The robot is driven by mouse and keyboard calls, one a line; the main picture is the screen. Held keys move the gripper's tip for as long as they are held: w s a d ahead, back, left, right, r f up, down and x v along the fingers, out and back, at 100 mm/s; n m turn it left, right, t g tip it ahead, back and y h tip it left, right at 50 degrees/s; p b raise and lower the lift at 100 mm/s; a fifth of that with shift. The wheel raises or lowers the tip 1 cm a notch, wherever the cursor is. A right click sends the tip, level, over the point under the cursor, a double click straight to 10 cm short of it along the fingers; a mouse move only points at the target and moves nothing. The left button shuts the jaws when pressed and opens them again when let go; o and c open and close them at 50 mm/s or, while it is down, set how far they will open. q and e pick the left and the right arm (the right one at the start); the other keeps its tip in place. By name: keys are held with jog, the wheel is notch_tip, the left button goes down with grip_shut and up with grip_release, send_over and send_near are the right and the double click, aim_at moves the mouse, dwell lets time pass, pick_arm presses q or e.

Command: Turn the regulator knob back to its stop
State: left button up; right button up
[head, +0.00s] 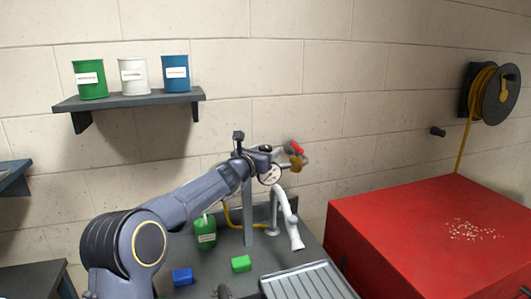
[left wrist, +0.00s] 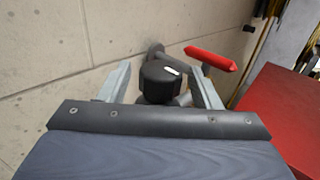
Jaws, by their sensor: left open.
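The regulator's black knob (left wrist: 156,84), with a white mark on its top, shows in the left wrist view. My left gripper (left wrist: 161,80) is open, with one finger on either side of the knob and visible gaps between. In the head view my left gripper (head: 274,154) is at the regulator on its grey post, and the knob is hard to tell from it. A round white gauge (head: 271,174) faces out just below the gripper. A red lever handle (left wrist: 211,58) lies just beyond the knob; it also shows in the head view (head: 295,147). My right gripper is not in view.
A brass-coloured part (head: 297,164) sits beside the gauge. Below are a white spout (head: 292,225), a green bottle (head: 205,236), a blue block (head: 182,276) and a green block (head: 241,264). A red cabinet (head: 400,235) stands right; a wall shelf (head: 130,101) holds three cans.

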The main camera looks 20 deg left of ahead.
pick_arm(q)
jog(key=b+v, duration=0.3)
jog(key=v, duration=0.4)
jog(key=shift+s, duration=0.2)
jog(key=s+d+f+m+g+h, duration=0.1)
jog(key=s+d+m+g+h, duration=0.15)
jog(key=s+m, duration=0.8)
jog(key=s+d+f+m+g+h, duration=0.25)
jog(key=s+m, duration=0.55)
jog(key=s, duration=0.5)
jog(key=s+f+m+g+y, duration=0.5)
jog(key=s+f+m, duration=0.8)
jog(key=s+f, duration=0.6)
jog(key=s+a+g, duration=0.1)
jog(key=s+g, duration=0.1)
jog(key=s, duration=0.2)
jog(key=shift+s+f, duration=0.25)
jog(key=shift+s, duration=0.1)
